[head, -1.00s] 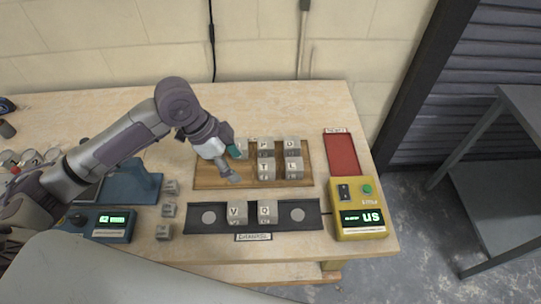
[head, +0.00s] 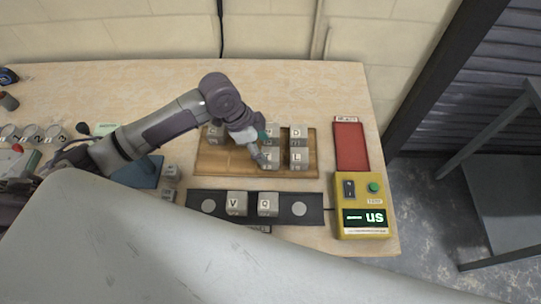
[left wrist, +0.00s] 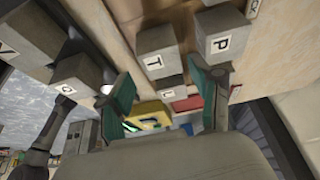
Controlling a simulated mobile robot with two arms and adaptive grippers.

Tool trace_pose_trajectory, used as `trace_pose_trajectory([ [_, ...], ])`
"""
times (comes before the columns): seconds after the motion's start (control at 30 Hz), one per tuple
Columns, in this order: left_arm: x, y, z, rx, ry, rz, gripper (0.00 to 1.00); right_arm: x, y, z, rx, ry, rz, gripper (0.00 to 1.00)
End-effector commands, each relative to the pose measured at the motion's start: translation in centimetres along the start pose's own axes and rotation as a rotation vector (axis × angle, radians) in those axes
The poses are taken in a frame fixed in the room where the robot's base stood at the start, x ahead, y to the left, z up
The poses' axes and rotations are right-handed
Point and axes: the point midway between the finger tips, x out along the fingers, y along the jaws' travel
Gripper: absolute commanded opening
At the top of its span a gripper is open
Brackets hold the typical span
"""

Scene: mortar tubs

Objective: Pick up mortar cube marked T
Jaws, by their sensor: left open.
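The grey cube marked T (head: 270,162) stands on the wooden board (head: 225,166), in the front row left of the cube marked L (head: 298,158). In the left wrist view the T cube (left wrist: 158,58) stands ahead of my fingers, its T face visible. My left gripper (head: 262,148) is at the T cube in the head view and hides part of it. In the left wrist view its green fingers (left wrist: 166,98) are spread with nothing held between them. I cannot tell whether a finger touches the cube. My right gripper is not in view.
The cube marked P (left wrist: 225,38) and a D cube (head: 298,133) stand close behind. V (head: 237,203) and Q (head: 268,204) cubes sit on the dark strip (head: 314,221) in front. A yellow box (head: 362,232) and a red tray (head: 349,147) are to the right.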

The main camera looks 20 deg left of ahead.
Motion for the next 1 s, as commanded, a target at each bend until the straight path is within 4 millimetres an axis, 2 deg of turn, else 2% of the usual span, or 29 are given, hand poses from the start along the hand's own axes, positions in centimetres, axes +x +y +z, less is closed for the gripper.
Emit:
trace_pose_trajectory([
  [0.2, 2.5, -0.1, -0.4, -0.003, -0.001, 0.005, 0.65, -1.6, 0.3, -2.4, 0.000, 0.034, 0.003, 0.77],
  [0.4, 4.9, -0.2, -0.2, -0.002, -0.002, 0.002, 0.65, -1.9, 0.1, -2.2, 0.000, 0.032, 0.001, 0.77],
  [0.67, 5.2, -0.2, -0.2, 0.000, -0.002, 0.000, 0.65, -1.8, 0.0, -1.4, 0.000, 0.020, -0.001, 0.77],
  [1.0, 5.2, -0.2, -0.2, 0.000, -0.002, 0.000, 0.08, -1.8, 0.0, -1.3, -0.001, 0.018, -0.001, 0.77],
])
